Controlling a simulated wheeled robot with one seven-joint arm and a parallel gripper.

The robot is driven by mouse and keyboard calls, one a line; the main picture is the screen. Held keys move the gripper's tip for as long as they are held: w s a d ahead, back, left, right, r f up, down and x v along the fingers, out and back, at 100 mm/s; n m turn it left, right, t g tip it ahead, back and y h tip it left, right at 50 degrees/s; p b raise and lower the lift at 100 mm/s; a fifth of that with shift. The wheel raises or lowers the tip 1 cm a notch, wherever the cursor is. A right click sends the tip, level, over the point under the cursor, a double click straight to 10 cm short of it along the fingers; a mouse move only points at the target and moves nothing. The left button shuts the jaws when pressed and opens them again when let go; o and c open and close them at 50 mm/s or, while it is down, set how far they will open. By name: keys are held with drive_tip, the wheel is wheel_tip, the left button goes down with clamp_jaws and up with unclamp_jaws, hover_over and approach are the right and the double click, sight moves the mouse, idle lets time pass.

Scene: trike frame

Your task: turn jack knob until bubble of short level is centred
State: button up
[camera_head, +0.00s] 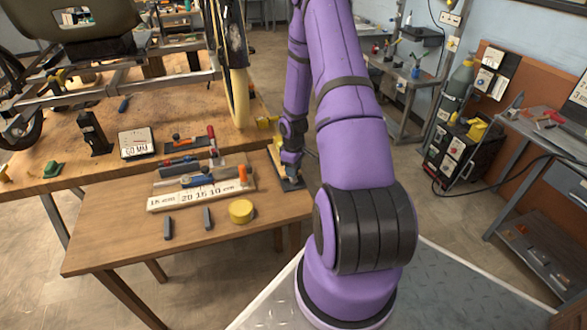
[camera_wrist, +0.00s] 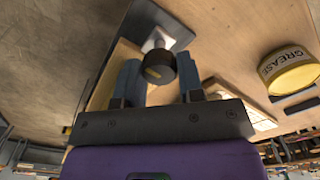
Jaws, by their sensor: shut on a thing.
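The jack knob (camera_wrist: 160,68) is a dark round knob with a yellow mark, seen in the wrist view. My gripper (camera_wrist: 159,80) has one finger on each side of it and is shut on it. Behind the knob is a dark plate (camera_wrist: 160,27) with a pale patch. In the head view my gripper (camera_head: 290,157) is low at the right end of the front wooden table, over a dark base plate (camera_head: 291,184). A pale wooden bar lies beside the knob in the wrist view (camera_wrist: 112,75). I cannot make out the short level or its bubble.
A yellow grease tin (camera_head: 241,211) stands on the front table (camera_head: 120,240), near a white ruler-marked board (camera_head: 160,203) with tools on it. The trike frame (camera_head: 120,80) and a "60 MM" card (camera_head: 136,143) are on the bench behind.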

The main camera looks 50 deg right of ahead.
drive_tip(key=o, duration=0.9)
wheel_tip(320, 180, up, 11)
drive_tip(key=shift+f, duration=0.1)
idle(0.7)
